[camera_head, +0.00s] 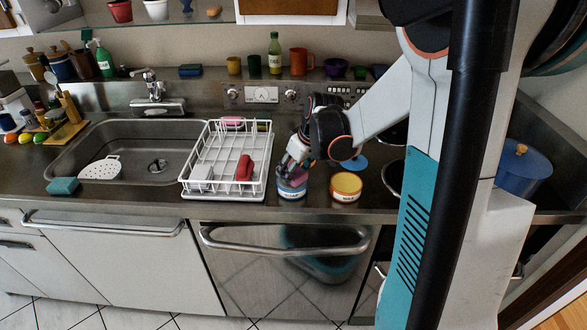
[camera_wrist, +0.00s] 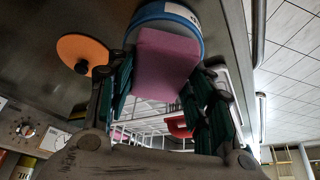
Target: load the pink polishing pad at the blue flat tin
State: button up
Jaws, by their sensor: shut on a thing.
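The blue flat tin (camera_head: 292,190) stands on the counter just right of the dish rack, with a pale label on its side. My gripper (camera_head: 291,169) is right above it, pointing down. In the wrist view, the pink polishing pad (camera_wrist: 165,65) sits between the fingers, and my gripper (camera_wrist: 160,95) is shut on it. The blue tin's curved rim (camera_wrist: 185,14) shows right behind the pad's far end. The pad is at the tin's mouth; I cannot tell whether it touches the tin's floor. In the head view the fingers hide most of the pad.
A yellow-topped tin (camera_head: 345,187) stands close on the right, with a blue disc (camera_head: 355,163) behind it. The white dish rack (camera_head: 228,192) on the left holds a red block (camera_head: 244,168). An orange disc (camera_wrist: 82,52) shows in the wrist view. The counter's front edge is close.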

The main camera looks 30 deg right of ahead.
jog(key=shift+f+b, duration=0.45)
jog(key=shift+f, duration=0.1)
dwell(1.4)
jog(key=shift+r+p, duration=2.65)
jog(key=shift+r, duration=0.9)
